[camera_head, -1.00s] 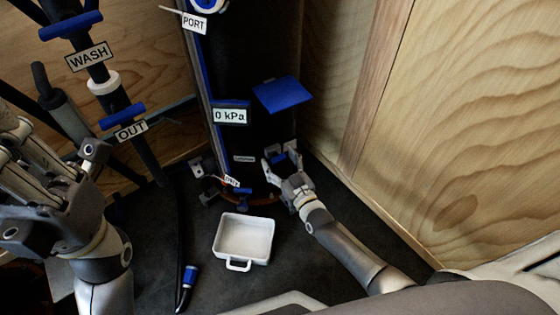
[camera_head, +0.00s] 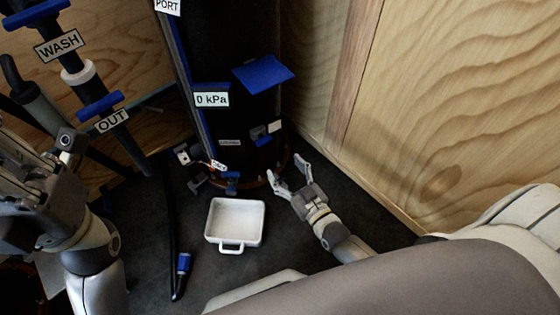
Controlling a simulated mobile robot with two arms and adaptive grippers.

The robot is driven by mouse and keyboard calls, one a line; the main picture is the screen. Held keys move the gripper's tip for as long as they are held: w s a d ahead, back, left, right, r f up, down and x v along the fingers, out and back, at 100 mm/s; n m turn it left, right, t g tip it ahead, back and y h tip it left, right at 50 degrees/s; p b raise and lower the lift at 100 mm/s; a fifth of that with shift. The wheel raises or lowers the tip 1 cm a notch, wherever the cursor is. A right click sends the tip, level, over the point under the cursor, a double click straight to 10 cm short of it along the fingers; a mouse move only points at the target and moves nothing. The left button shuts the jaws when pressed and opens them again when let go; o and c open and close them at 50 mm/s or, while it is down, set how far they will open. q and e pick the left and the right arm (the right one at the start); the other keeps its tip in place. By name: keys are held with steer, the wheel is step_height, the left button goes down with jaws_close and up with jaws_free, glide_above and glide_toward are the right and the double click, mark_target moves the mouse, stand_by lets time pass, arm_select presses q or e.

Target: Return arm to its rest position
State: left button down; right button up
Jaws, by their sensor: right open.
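My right gripper (camera_head: 288,172) is open and empty, low in front of the base of the black filter housing (camera_head: 232,125). It is to the right of the white tray (camera_head: 236,206) and apart from it. My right arm reaches in from the lower right. My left gripper (camera_head: 20,165) is at the left edge, partly cut off by the frame; its fingers overlap and their opening is not clear.
The white tray lies on the dark floor and looks empty. A black hose with a blue end (camera_head: 184,262) lies left of it. Pipes with blue handles and WASH (camera_head: 59,45) and OUT (camera_head: 111,121) labels stand at the left. A wooden wall (camera_head: 460,100) bounds the right.

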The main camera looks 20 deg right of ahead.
steer(key=shift+s, duration=0.25)
stand_by(0.3)
